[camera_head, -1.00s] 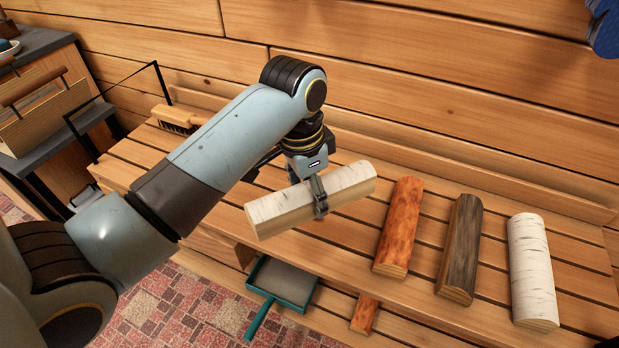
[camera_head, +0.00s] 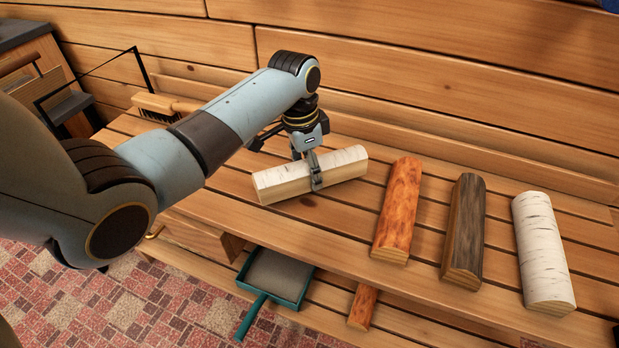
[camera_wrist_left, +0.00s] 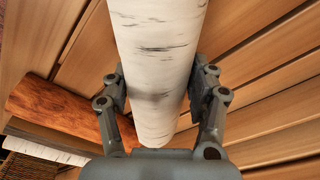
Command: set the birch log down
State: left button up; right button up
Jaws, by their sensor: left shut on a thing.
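The birch log (camera_head: 285,182), white with dark flecks and a pale cut end, is held across the middle by my left gripper (camera_head: 315,170). It lies roughly level at the slatted bench (camera_head: 225,180); I cannot tell whether it touches the slats. In the left wrist view the log (camera_wrist_left: 160,60) runs between the two fingers (camera_wrist_left: 160,95), one on each side. A second birch log (camera_head: 543,250) lies on the bench at the far right, apart from the held one. My right gripper is not in view.
A reddish log (camera_head: 398,210) and a dark-barked log (camera_head: 464,230) lie to the right of the held log. A brush (camera_head: 160,107) is at the bench's left. A teal dustpan (camera_head: 275,278) and a piece of wood (camera_head: 362,306) are below. Bare slats surround the held log.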

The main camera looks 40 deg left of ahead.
aim_at(303, 162)
pick_arm(q)
notch_tip(303, 162, down, 2)
jog(key=shift+f, duration=0.1)
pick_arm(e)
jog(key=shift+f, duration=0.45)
pick_arm(q)
jog(key=o, duration=1.6)
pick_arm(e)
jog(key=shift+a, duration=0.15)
pick_arm(q)
jog(key=shift+o, duration=0.2)
jog(key=r+p, duration=0.1)
jog(key=r, duration=0.2)
jog(key=r+p, duration=0.1)
jog(key=r, duration=0.3)
jog(key=s+r+p, duration=0.1)
jog(key=r+p, duration=0.1)
jog(key=r, duration=0.1)
jog(key=shift+a+r, duration=0.4)
jog(key=shift+s+r, duration=0.1)
jog(key=shift+r, duration=0.6)
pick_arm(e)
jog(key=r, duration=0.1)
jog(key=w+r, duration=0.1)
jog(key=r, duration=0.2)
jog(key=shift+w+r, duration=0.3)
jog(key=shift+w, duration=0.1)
pick_arm(q)
jog(key=shift+f, duration=0.1)
